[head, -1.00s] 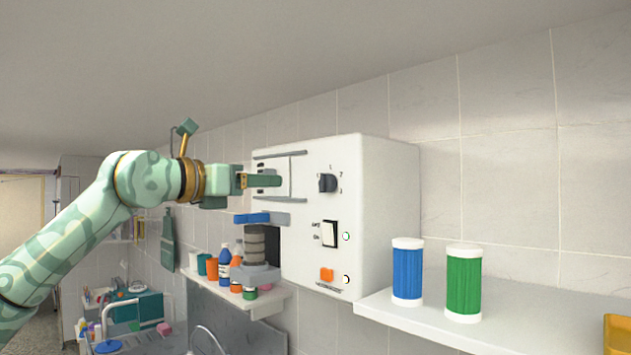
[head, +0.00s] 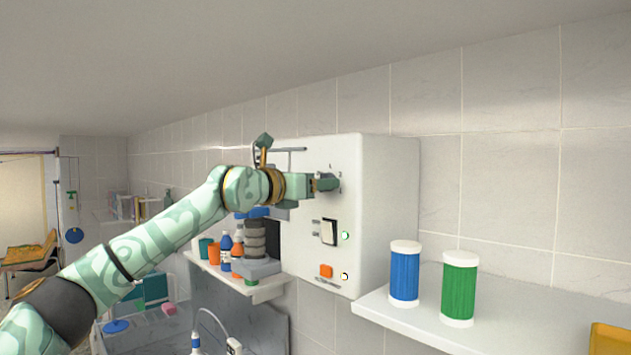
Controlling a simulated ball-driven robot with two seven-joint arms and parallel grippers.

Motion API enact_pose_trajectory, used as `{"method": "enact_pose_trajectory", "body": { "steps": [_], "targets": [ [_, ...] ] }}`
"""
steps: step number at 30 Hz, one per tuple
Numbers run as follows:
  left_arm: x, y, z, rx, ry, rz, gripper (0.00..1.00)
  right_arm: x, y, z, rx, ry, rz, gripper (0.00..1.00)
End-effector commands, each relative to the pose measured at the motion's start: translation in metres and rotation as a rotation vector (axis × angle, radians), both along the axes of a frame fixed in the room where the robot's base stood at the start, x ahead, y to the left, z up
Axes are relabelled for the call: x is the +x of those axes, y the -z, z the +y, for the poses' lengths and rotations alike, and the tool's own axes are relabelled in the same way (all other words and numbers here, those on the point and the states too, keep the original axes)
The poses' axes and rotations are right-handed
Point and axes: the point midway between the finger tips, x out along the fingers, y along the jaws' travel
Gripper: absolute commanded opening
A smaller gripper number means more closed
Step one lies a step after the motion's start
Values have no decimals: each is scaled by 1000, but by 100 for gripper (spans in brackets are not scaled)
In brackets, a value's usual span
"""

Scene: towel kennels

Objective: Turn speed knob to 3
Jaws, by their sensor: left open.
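The white wall-mounted machine box (head: 375,225) carries a dark speed knob (head: 334,182) on the upper part of its front. Small number marks surround the knob, but they are too small to read clearly. My left gripper (head: 321,182) is open, with its fingers at the knob and partly covering it. I cannot tell whether the fingers touch it, nor which mark the knob points to. My right gripper is not in view.
Below the knob are a black-framed rocker switch (head: 329,232), two small lamps and an orange button (head: 326,271). A blue canister (head: 405,274) and a green canister (head: 459,289) stand on the right shelf (head: 400,320). Several bottles stand on the lower left shelf.

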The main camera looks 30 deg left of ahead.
Motion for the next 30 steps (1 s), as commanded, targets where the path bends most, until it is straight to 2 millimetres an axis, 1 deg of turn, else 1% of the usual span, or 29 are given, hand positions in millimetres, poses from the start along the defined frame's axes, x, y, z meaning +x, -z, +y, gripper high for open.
{"method": "enact_pose_trajectory", "body": {
  "steps": [1,2,3,6,14,20,26,30],
  "targets": [
    [0,0,0,0,0,0,56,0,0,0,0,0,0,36],
    [0,0,0,0,0,0,48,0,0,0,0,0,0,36],
    [0,0,0,0,0,0,37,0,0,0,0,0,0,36],
    [0,0,0,0,0,0,12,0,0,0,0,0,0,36],
    [0,0,0,13,-1,-6,12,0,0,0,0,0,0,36],
    [-1,0,0,77,0,-29,12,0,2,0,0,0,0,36],
    [-1,0,0,212,0,-76,12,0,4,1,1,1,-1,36],
    [-1,-1,0,333,0,-118,12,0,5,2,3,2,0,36]
  ]
}}
